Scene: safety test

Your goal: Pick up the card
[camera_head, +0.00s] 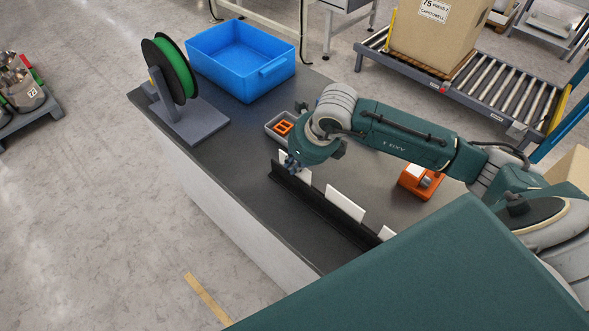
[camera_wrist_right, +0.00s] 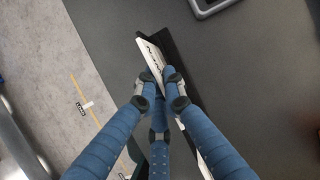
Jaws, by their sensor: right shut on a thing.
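Upright white cards stand along a long black holder (camera_head: 318,212) near the table's left edge. My right gripper (camera_head: 292,164) is at the holder's far end, shut on a white card (camera_head: 304,173), which it partly hides. In the right wrist view, the blue fingers of my right gripper (camera_wrist_right: 168,85) close on this card (camera_wrist_right: 151,54), which has dark lettering. The card's lower edge is at the black holder (camera_wrist_right: 182,50); I cannot tell whether it is clear of it. A second card (camera_head: 345,204) and a third card (camera_head: 386,233) stand nearer. My left gripper is not in view.
On the dark table (camera_head: 215,155) stand a blue bin (camera_head: 242,62), a green spool (camera_head: 177,68) on a grey stand, a grey tray (camera_head: 274,125) with an orange piece, and an orange device (camera_head: 418,183). A roller conveyor (camera_head: 480,88) carries a large box (camera_head: 435,35) behind.

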